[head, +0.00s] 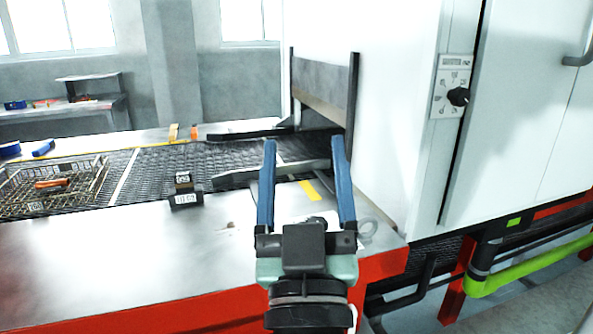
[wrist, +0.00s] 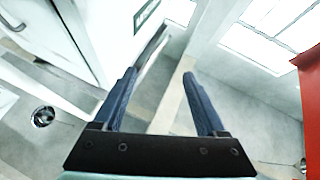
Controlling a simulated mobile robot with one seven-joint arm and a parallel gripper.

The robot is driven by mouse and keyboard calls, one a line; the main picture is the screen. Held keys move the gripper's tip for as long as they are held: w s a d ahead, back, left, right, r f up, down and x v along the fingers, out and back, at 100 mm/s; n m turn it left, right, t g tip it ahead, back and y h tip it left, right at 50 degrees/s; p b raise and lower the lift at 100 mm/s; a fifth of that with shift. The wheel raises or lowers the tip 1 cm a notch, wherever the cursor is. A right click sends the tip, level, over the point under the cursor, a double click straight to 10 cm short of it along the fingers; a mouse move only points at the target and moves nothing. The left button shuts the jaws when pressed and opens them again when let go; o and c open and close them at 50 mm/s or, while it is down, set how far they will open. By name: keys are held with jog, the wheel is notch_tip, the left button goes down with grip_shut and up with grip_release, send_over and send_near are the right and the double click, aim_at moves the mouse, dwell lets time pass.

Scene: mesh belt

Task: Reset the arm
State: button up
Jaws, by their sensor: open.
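My gripper (head: 304,142) is open and empty in the head view. Its two blue fingers point up and stand apart, in front of the belt's opening into the white cabinet. In the wrist view my gripper (wrist: 158,78) also shows both blue fingers spread, with nothing between them. That view looks past the fingers to walls and bright windows.
A mesh belt (head: 232,160) runs from the left into the white machine (head: 400,110). A wire basket (head: 90,182) with an orange-brown item sits on it at left. A small black device (head: 184,190) stands at the belt's near edge. The metal table (head: 110,255) is mostly clear.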

jog(key=s+r+m+t, duration=0.1)
jog(key=s+r, duration=0.4)
jog(key=r, duration=0.3)
jog(key=s+r+t, duration=0.2)
jog(key=s+r, duration=0.4)
jog(key=r, duration=0.2)
notch_tip(320, 180, up, 17)
jog(key=w+p, duration=0.1)
jog(key=p, duration=1.6)
jog(key=shift+w+a+p, duration=0.15)
jog(key=shift+a+p, duration=0.2)
jog(key=shift+a, duration=0.1)
